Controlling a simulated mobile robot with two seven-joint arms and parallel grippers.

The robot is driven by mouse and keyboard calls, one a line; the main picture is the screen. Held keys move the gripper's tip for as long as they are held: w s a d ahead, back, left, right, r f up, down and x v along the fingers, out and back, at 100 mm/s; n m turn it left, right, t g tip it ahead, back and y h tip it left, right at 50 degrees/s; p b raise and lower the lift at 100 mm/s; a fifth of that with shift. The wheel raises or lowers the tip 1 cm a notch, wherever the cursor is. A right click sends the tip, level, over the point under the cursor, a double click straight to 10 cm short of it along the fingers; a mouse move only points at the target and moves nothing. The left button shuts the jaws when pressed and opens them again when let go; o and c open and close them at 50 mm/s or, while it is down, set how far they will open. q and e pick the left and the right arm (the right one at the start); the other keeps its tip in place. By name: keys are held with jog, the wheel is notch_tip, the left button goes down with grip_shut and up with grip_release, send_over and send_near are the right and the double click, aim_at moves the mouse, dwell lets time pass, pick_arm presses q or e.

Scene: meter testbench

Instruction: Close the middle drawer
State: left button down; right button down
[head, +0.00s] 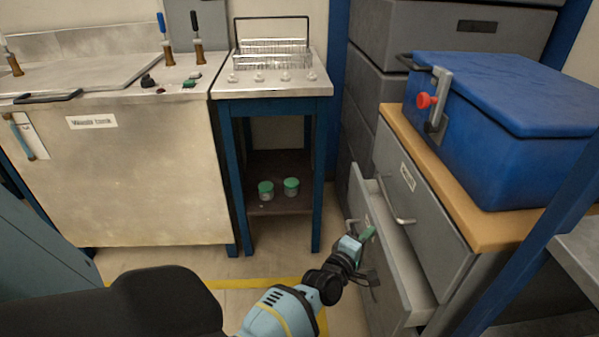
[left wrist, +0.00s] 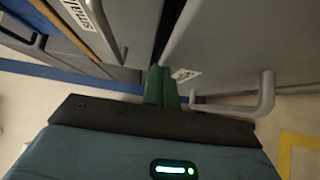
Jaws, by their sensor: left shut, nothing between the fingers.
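The middle drawer (head: 383,262) of the grey cabinet is pulled partway out, and its inside shows from above. In the left wrist view its grey front (left wrist: 218,62) carries a white label and a bar handle (left wrist: 262,98). My left gripper (head: 367,235) has its green fingers together and empty, at the upper part of this drawer's front. The fingers also show in the left wrist view (left wrist: 162,86), close to the front; I cannot tell whether they touch it. The drawer above (head: 418,195) is shut. My right gripper is out of view.
A blue box (head: 500,110) with a red-knobbed latch stands on the cabinet's wooden top (head: 455,205). A blue-framed stand (head: 320,190) with green-lidded jars and a metal tank (head: 130,165) are to the left. Blue posts flank the cabinet. Floor before the tank is clear.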

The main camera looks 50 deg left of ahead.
pick_arm(q)
jog(key=shift+w+d+b, duration=0.3)
jog(key=shift+w+d, duration=0.55)
jog(key=shift+w, duration=0.15)
jog(key=shift+w+d, duration=0.1)
jog(key=shift+w, duration=0.05)
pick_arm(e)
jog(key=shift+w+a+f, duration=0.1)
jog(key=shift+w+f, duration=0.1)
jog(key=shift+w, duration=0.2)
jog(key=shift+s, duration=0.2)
